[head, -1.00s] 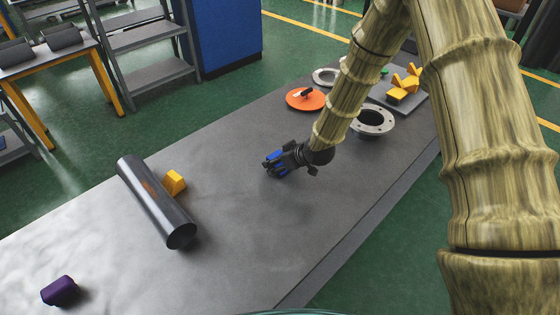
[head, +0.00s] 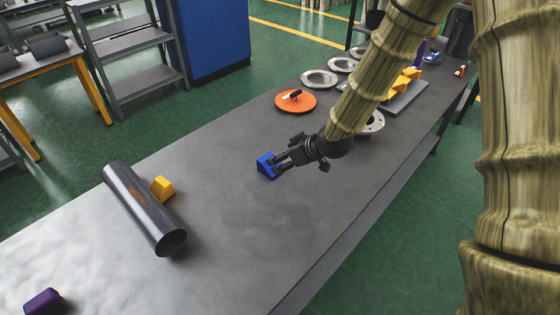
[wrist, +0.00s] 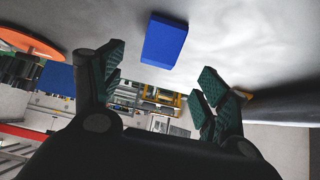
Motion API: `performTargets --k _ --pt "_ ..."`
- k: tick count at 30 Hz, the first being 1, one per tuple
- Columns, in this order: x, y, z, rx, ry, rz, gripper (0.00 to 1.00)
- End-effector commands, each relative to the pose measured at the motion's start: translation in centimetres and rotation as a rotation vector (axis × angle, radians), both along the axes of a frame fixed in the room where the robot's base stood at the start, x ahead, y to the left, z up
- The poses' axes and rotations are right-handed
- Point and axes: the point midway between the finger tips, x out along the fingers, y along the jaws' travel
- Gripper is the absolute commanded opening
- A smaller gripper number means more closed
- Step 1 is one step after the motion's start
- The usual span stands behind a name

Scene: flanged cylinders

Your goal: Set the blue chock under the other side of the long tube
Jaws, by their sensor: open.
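The blue chock (head: 266,166) sits on the grey table, to the right of the long tube and apart from it. The long dark tube (head: 143,208) lies at the left of the table, with a yellow chock (head: 163,188) against its right side. My gripper (head: 280,161) is open at the right of the blue chock. In the wrist view the blue chock (wrist: 164,42) shows whole, beyond the spread fingertips (wrist: 160,75) and not gripped. The far left side of the tube's underside is hidden in the head view.
A purple block (head: 43,301) lies at the near left. An orange disc (head: 295,101) with a black handle, grey flanges (head: 319,78) and yellow chocks on a grey plate (head: 404,98) are farther back. The table between tube and blue chock is clear.

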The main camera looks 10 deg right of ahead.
Motion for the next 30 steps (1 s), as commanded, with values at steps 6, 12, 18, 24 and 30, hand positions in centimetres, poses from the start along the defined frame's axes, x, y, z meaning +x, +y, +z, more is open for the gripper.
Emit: performTargets --k 6,12,18,24,30 --pt "-1.0 -0.7 1.2 -0.001 0.0 0.001 0.75" --pt "-1.3 -0.9 1.7 0.008 0.003 -0.015 0.79" --pt "0.3 -1.2 1.9 0.086 0.025 -0.169 0.79" --pt "2.4 -2.0 2.3 0.22 0.072 -0.417 0.79" --pt "4.1 -2.7 2.5 0.359 0.123 -0.662 0.79"
